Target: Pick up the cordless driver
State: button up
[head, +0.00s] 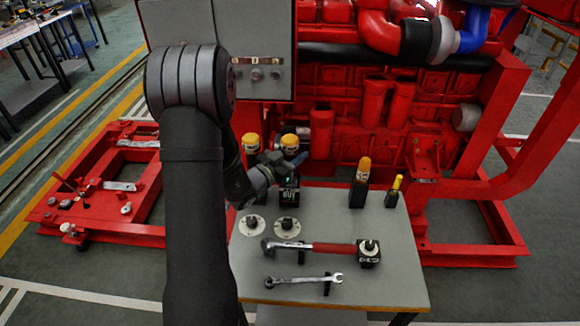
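A dark upright item with a black, pale-lettered base (289,192) stands at the back left of the grey table (345,225). It may be the cordless driver, but its upper part is hidden by my gripper (290,164). My gripper reaches in from the left at this item's upper part. The fingers are small and dark against it, so I cannot tell whether they are open, shut or touching it.
An orange-topped tool (361,180) and a yellow-topped one (394,190) stand back right. The red engine (380,110) rises behind.

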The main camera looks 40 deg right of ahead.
jog(key=shift+r, duration=0.15)
grip_shut()
notch_tip(320, 180, up, 18)
dwell(0.7)
